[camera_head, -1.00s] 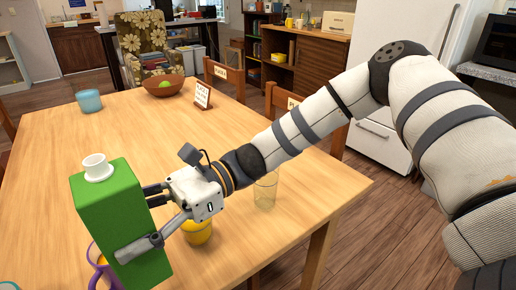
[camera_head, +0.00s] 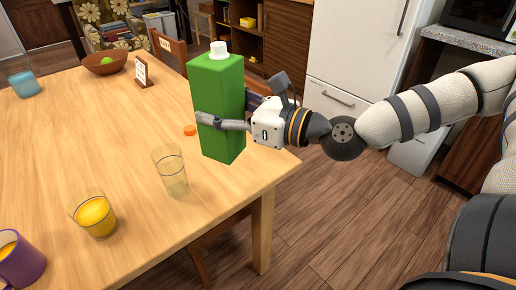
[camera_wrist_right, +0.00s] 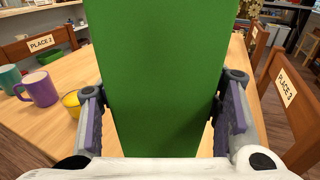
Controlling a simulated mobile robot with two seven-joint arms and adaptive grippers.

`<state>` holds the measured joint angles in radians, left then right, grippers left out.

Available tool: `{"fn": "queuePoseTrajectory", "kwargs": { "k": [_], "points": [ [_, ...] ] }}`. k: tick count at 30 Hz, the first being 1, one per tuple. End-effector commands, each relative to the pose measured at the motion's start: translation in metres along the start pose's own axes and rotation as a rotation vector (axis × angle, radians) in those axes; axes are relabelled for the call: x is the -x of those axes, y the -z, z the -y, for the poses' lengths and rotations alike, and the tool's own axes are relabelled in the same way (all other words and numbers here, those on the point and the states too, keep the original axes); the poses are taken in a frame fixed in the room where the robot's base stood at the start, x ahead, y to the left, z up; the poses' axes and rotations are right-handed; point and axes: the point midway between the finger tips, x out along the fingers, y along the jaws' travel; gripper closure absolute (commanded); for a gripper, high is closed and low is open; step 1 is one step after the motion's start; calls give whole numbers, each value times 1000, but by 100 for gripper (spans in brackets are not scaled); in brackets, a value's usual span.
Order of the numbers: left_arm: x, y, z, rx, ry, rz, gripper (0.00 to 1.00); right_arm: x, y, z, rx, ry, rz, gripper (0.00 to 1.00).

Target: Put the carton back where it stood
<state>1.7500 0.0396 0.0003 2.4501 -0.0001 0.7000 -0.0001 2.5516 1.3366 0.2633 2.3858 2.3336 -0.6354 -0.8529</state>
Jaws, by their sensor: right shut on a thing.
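The green carton (camera_head: 216,95) with a white spout is upright over the table's right part, near the edge. My right gripper (camera_head: 212,120) is shut on its sides, coming in from the right. I cannot tell whether the carton's base touches the table. In the right wrist view the carton (camera_wrist_right: 160,70) fills the middle between the two fingers (camera_wrist_right: 163,95). An orange cap (camera_head: 190,130) lies on the table just left of the carton. My left gripper is not in view.
The table's middle is clear.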

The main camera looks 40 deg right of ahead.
Motion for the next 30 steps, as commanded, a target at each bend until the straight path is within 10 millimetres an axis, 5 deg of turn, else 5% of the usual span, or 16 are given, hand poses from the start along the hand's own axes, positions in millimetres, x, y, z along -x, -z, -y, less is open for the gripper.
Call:
{"fn": "queuePoseTrajectory", "kwargs": {
  "k": [8,15,19,25,30],
  "points": [
    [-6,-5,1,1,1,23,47,-22,36,68,4,9,-8,100],
    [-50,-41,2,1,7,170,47,-40,90,117,-2,6,-18,100],
    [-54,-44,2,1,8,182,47,-44,95,126,1,4,-6,100],
    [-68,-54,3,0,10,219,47,-47,127,133,-1,1,-5,100],
    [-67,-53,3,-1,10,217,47,-48,127,133,3,2,5,100]
  ]
}}
